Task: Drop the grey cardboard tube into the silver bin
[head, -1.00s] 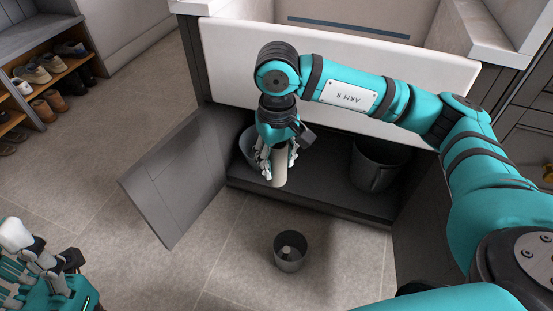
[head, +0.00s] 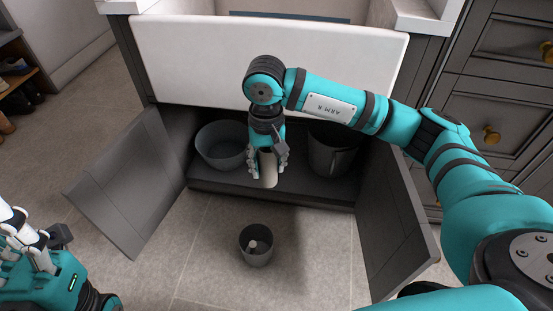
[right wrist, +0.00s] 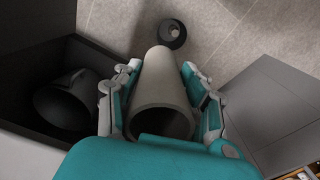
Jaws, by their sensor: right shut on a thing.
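The grey cardboard tube (head: 268,169) is held upright between the fingers of my right gripper (head: 268,160), in front of the open cabinet. In the right wrist view the tube (right wrist: 163,95) points away from the camera, with its hollow near end showing. A small silver-grey bin (head: 257,258) stands on the floor, nearer to me than the tube and apart from it. A small pale thing is inside the bin. The bin also shows beyond the tube in the right wrist view (right wrist: 172,43). My left gripper (head: 22,228) is at the left edge; its jaw opening is unclear.
The cabinet under the white sink has both doors open, left door (head: 125,185) and right door (head: 390,225). Inside stand a round grey basin (head: 221,150) and a dark grey bucket (head: 330,155). The tiled floor around the bin is clear.

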